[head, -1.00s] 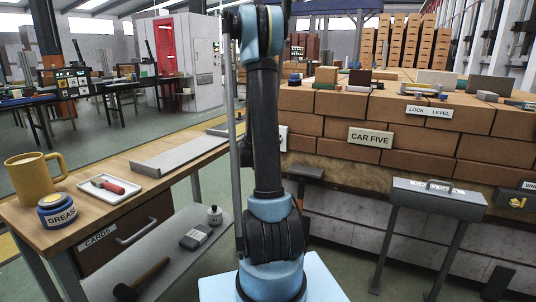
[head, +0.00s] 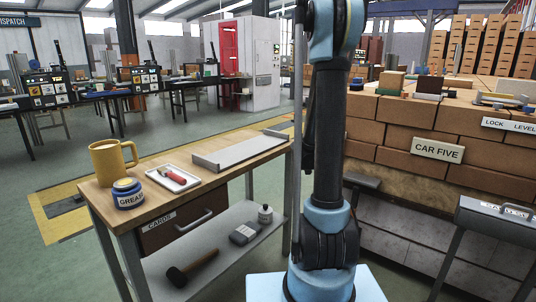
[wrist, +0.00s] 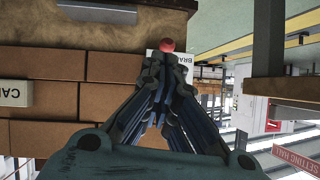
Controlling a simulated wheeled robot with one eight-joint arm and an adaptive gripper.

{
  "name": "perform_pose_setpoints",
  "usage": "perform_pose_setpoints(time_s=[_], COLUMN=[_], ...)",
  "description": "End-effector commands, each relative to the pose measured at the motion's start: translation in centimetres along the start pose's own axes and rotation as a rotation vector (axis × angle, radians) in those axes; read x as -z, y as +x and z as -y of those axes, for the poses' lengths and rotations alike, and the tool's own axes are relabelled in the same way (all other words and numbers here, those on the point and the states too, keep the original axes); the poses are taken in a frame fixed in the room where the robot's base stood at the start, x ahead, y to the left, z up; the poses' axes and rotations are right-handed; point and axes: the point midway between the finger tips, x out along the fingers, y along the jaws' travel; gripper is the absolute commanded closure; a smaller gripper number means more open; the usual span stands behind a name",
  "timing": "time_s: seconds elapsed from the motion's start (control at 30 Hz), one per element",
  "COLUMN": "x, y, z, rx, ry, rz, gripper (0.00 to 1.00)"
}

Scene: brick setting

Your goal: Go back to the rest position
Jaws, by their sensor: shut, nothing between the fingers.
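My gripper (wrist: 163,82) shows in the wrist view with its two dark fingers drawn together at the tips and nothing between them. Just beyond the fingertips, a red round knob (wrist: 167,45) sits by a white plate (wrist: 184,58) whose lettering begins "BRA"; the fingers partly cover both. I cannot tell whether the fingertips touch the knob. In the head view my arm stands upright right of centre and runs out of the top of the picture, so the gripper is hidden there.
The workbench (head: 222,153) left of my arm holds a yellow mug (head: 108,160), a grease jar (head: 127,194) and a tray (head: 171,181). At right is the brick stack marked CAR FIVE (head: 437,151), with a grey stand (head: 497,218) before it. Open floor lies at left.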

Motion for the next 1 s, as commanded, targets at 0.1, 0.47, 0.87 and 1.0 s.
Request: perform_pose_setpoints(time_s=[0.1, 0.47, 0.87, 1.0], x=[-0.4, -2.8, -7.4, -9.3], y=[-2.4, -9.4, -17.4, -20.1], z=[-0.9, -3.7, -7.0, -8.2], rx=[-0.012, -0.022, 0.017, 0.045], ry=[-0.037, -0.167, -0.324, -0.382], rz=[0.051, 0.220, 0.419, 0.489], gripper=[1.00, 1.00, 1.00, 1.00])
